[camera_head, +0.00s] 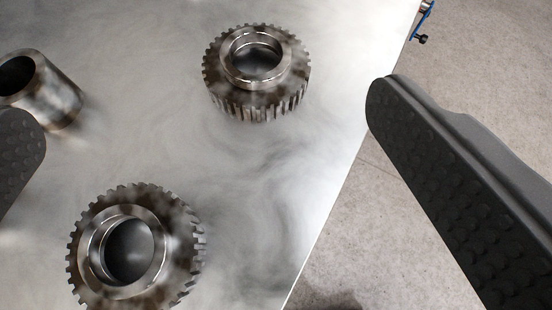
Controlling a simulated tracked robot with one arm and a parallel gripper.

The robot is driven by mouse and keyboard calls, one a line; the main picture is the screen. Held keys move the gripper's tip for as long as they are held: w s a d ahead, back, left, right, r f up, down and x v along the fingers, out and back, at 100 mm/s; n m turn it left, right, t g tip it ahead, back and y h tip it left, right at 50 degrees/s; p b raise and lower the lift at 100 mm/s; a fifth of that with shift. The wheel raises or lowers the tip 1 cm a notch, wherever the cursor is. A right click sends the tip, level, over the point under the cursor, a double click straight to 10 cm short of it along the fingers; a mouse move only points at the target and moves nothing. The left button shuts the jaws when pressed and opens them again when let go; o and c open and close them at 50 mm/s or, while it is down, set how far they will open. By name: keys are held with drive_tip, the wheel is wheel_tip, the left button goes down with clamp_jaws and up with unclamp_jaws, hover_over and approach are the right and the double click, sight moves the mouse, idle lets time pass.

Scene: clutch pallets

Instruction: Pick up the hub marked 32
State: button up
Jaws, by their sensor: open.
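Two toothed metal hubs stand on a shiny metal table. One hub (256,98) is at the upper middle, with its round bore facing up. The other hub (187,235) is at the lower left, nearer to me, its lower edge cut by the frame. I can read no number 32 on either, so I cannot tell which one is marked 32. My gripper (205,125) is open and empty, with one dark studded finger at the left edge and the other at the right. Both hubs show between the fingers, apart from them.
The metal table (250,180) is bare between the hubs. Its right edge runs diagonally, with concrete floor (350,240) beyond. A small blue object (424,18) shows at the top right.

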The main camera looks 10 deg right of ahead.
drive_tip(key=shift+h, duration=0.3)
drive_tip(key=f, duration=0.2)
drive_tip(key=d+f, duration=0.1)
drive_tip(key=f, duration=0.1)
drive_tip(key=shift+s+d, duration=0.1)
drive_tip(key=shift+s, duration=0.05)
approach(254, 42)
drive_tip(key=shift+a+f+b, duration=0.25)
drive_tip(key=shift+b, duration=0.2)
drive_tip(key=shift+d+b+x, duration=0.15)
drive_tip(key=shift+b+x, duration=0.05)
drive_tip(key=shift+x, duration=1.35)
drive_tip(key=shift+d+b+x, duration=0.15)
drive_tip(key=shift+b+x, duration=0.05)
drive_tip(key=shift+x, duration=1.3)
drive_tip(key=shift+r, duration=0.1)
drive_tip(key=c, duration=1.3)
drive_tip(key=shift+r, duration=0.1)
